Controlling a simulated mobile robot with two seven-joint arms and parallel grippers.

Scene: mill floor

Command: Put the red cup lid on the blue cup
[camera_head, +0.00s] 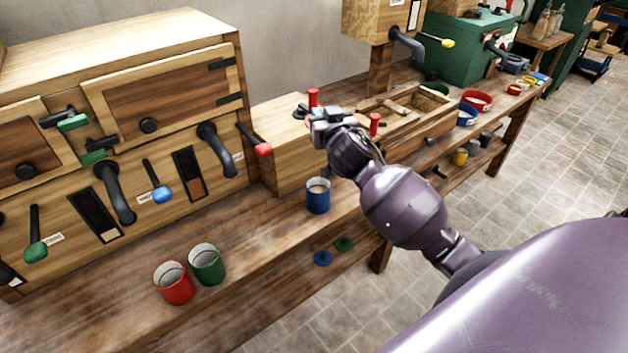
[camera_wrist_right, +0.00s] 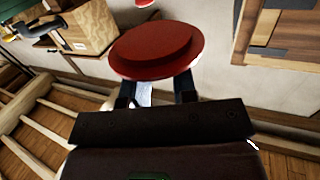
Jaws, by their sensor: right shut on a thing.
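The blue cup (camera_head: 318,198) stands upright on the wooden bench, open at the top with something pale inside. My right gripper (camera_head: 322,116) is above and slightly behind the cup in the head view, in front of a wooden box. In the right wrist view my right gripper (camera_wrist_right: 156,88) is shut on the red cup lid (camera_wrist_right: 157,52), a round disc with a raised step. The lid is mostly hidden behind the gripper in the head view. The left gripper is not in view.
A red cup (camera_head: 173,283) and a green cup (camera_head: 207,264) stand at the bench's front left. A blue lid (camera_head: 322,258) and a green lid (camera_head: 344,243) lie below the bench top. A wooden machine with levers (camera_head: 120,130) stands behind.

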